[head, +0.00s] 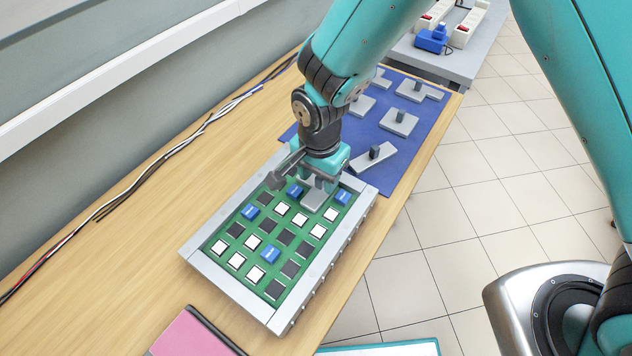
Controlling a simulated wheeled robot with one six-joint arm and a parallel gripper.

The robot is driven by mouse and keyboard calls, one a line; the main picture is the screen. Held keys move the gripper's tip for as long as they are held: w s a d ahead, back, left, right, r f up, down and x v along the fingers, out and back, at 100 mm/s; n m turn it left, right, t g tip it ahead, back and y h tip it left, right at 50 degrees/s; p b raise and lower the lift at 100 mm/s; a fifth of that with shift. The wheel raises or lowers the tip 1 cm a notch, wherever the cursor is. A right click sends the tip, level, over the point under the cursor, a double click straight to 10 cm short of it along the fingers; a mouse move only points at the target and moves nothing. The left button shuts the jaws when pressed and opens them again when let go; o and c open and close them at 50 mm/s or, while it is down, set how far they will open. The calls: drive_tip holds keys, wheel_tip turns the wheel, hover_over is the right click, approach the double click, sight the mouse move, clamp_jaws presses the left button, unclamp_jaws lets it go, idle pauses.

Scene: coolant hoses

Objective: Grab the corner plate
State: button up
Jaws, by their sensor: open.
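Several grey plates with dark upright pegs lie on the blue mat (428,128). One at the back right (430,93) has a stepped outline that could make it the corner plate, but I cannot tell for sure. A square plate (398,124) and a longer, narrow plate (373,159) lie nearer. My gripper (318,184) is open and points down over the far part of the board. A light grey plate-like piece (314,199) shows right below the fingers. The fingers partly hide it, and I cannot tell whether they touch it.
The grey-framed board (228,277) has a green face with white, dark and blue square tiles. Cables (150,176) run along the wall side of the wooden table. A pink item (192,336) lies near the front. A blue plug and power strips (432,38) stand on a grey table behind.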

drive_tip(key=shift+f, duration=0.7)
clamp_jaws()
drive_tip(key=shift+r, duration=0.15)
